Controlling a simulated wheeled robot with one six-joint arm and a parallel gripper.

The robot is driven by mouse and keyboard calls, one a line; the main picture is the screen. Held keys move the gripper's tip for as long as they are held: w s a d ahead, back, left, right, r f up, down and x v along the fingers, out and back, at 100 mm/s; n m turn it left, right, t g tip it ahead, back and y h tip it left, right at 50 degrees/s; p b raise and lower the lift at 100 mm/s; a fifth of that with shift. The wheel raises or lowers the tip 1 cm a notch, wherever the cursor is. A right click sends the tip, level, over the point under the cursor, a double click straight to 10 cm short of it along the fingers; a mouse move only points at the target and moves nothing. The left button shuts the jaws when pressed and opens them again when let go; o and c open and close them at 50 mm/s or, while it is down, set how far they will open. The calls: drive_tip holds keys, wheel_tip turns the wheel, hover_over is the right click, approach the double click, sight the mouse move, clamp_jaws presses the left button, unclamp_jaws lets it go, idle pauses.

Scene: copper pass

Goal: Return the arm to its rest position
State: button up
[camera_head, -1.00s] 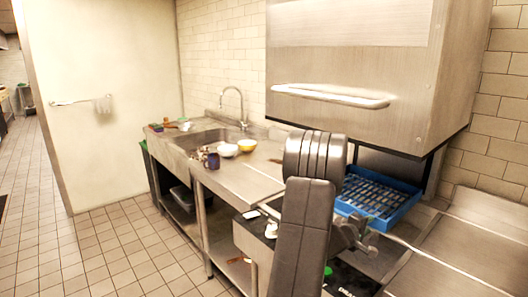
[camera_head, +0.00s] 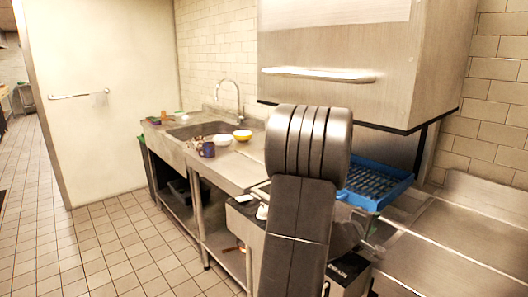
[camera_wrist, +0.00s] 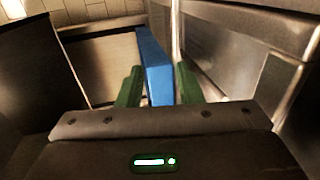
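My arm stands in the front middle of the head view, folded with its thick dark joint up high. My gripper is hidden behind the arm there. In the wrist view my gripper (camera_wrist: 158,68) shows two green fingers spread apart. The blue rack (camera_head: 372,185) sits under the raised hood of the dishwasher, partly covered by my arm in the head view. In the wrist view a blue edge (camera_wrist: 155,62), likely the rack's, shows between the fingers; contact with them cannot be made out.
The dishwasher hood (camera_head: 340,100) hangs above the rack. A steel counter (camera_head: 470,235) runs to the right. A sink (camera_head: 200,130), yellow bowl (camera_head: 242,135), white bowl (camera_head: 223,140) and dark mug (camera_head: 208,149) are on the left. The tiled floor (camera_head: 110,245) is clear.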

drive_tip(key=v, duration=0.7)
drive_tip(key=shift+p, duration=0.35)
